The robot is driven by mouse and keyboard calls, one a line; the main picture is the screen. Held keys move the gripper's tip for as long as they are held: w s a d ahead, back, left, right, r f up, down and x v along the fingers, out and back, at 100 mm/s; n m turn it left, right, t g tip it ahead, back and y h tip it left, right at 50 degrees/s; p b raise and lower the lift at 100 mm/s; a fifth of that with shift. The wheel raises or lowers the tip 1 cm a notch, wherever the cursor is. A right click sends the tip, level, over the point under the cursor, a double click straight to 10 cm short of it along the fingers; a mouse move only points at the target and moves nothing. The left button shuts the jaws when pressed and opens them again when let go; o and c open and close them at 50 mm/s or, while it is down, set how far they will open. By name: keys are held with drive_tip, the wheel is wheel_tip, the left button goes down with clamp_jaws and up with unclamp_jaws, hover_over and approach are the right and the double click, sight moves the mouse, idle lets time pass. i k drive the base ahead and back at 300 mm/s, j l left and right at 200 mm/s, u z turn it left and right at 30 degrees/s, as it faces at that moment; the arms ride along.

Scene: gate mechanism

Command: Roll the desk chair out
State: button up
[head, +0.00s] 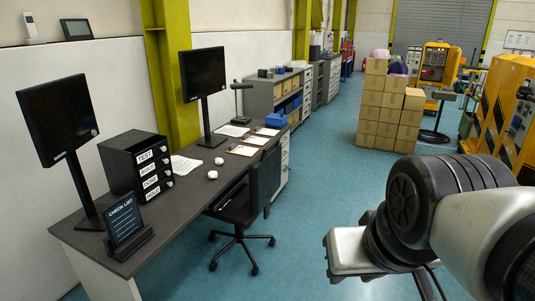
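The black desk chair (264,184) stands at the right side of the long dark desk (108,243). Its seat is partly under the desk edge, its backrest is on the aisle side, and its wheeled base rests on the blue floor. My arm fills the lower right of the head view, to the right of the chair and apart from it. A pale block at the left end of the arm shows, but my gripper's fingers cannot be made out.
Two monitors (203,73), a black drawer box (136,163) and a checklist stand (125,222) are on the desk. Stacked cardboard boxes (391,110) stand further back in the aisle. Yellow machines (503,100) line the right. Blue floor (320,175) right of the chair is clear.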

sight(247, 202)
drive_tip(key=i+l+u, duration=0.15)
drive_tip(key=i, duration=0.5)
drive_tip(key=i+j, duration=0.1)
drive_tip(key=i, duration=0.35)
drive_tip(key=i+j, duration=0.1)
drive_tip(key=i, duration=0.3)
drive_tip(key=i+u, duration=0.4)
drive_tip(key=i, duration=0.9)
drive_tip(key=i+z, duration=0.25)
drive_tip(key=i, duration=0.1)
